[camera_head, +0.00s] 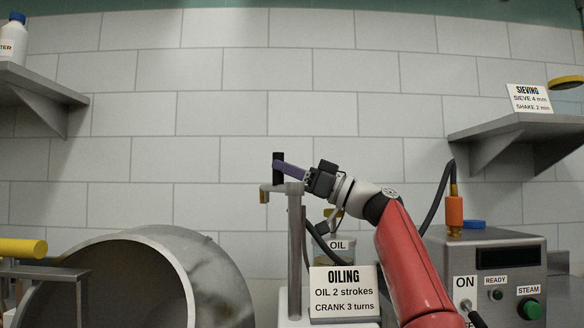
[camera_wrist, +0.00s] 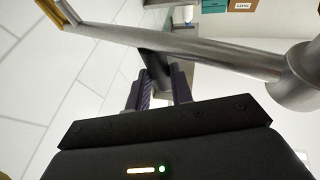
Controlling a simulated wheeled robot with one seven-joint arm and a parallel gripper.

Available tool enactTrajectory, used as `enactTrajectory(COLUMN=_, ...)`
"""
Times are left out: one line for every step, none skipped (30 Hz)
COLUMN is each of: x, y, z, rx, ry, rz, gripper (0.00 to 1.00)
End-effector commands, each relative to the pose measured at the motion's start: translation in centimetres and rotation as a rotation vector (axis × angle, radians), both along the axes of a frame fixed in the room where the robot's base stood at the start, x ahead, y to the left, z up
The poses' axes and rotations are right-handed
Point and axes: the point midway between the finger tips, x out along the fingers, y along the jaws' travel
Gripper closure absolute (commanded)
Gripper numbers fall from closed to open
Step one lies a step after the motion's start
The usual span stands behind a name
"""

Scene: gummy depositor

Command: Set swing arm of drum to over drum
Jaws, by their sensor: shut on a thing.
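The swing arm (camera_head: 272,188) is a short grey bar on top of an upright metal post (camera_head: 295,250). It points left, with a brass tip (camera_head: 264,197) and an upright black knob (camera_head: 278,160). My gripper (camera_head: 283,168) is shut on the knob. The wrist view shows the knob (camera_wrist: 155,68) between my purple fingers (camera_wrist: 160,88), with the swing arm's bar (camera_wrist: 200,50) crossing beyond them to its brass tip (camera_wrist: 53,13). The large grey drum (camera_head: 215,265) lies tilted at left, its mouth facing front. In the head view the brass tip is just right of the drum's upper edge.
A control box (camera_head: 520,250) is at right. Shelves (camera_head: 520,125) are on the tiled wall. A yellow-ended part (camera_head: 22,248) is at far left.

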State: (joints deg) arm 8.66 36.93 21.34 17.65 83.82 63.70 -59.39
Motion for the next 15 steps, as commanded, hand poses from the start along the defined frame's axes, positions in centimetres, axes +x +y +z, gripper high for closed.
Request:
enactTrajectory(x=-0.05, y=-0.03, z=0.20, rx=0.006, ry=0.000, rz=0.001, gripper=1.00)
enactTrajectory(x=-0.05, y=-0.03, z=0.19, rx=0.005, ry=0.001, rz=0.002, gripper=1.00)
enactTrajectory(x=-0.05, y=-0.03, z=0.18, rx=0.006, ry=0.001, rz=0.001, gripper=1.00)
enactTrajectory(x=-0.05, y=-0.04, z=0.18, rx=0.006, ry=0.001, rz=0.001, gripper=1.00)
enactTrajectory(x=-0.04, y=-0.04, z=0.17, rx=0.006, ry=0.001, rz=0.001, gripper=1.00)
enactTrajectory(x=-0.04, y=-0.04, z=0.17, rx=0.006, ry=0.001, rz=0.001, gripper=1.00)
enactTrajectory(x=-0.04, y=-0.05, z=0.17, rx=0.006, ry=0.001, rz=0.001, gripper=1.00)
enactTrajectory(x=-0.05, y=-0.05, z=0.18, rx=0.005, ry=0.001, rz=0.000, gripper=1.00)
enactTrajectory(x=-0.04, y=-0.05, z=0.17, rx=0.005, ry=0.001, rz=0.000, gripper=0.74)
enactTrajectory(x=-0.04, y=-0.06, z=0.16, rx=0.005, ry=0.001, rz=0.000, gripper=0.70)
enactTrajectory(x=-0.04, y=-0.05, z=0.15, rx=0.004, ry=0.001, rz=0.000, gripper=0.66)
enactTrajectory(x=-0.03, y=-0.05, z=0.13, rx=0.004, ry=0.001, rz=0.000, gripper=0.61)
enactTrajectory(x=-0.03, y=-0.05, z=0.12, rx=0.004, ry=0.001, rz=0.000, gripper=0.57)
enactTrajectory(x=-0.02, y=-0.05, z=0.11, rx=0.004, ry=0.001, rz=0.000, gripper=0.56)
enactTrajectory(x=-0.01, y=-0.05, z=0.09, rx=0.004, ry=0.001, rz=0.000, gripper=0.56)
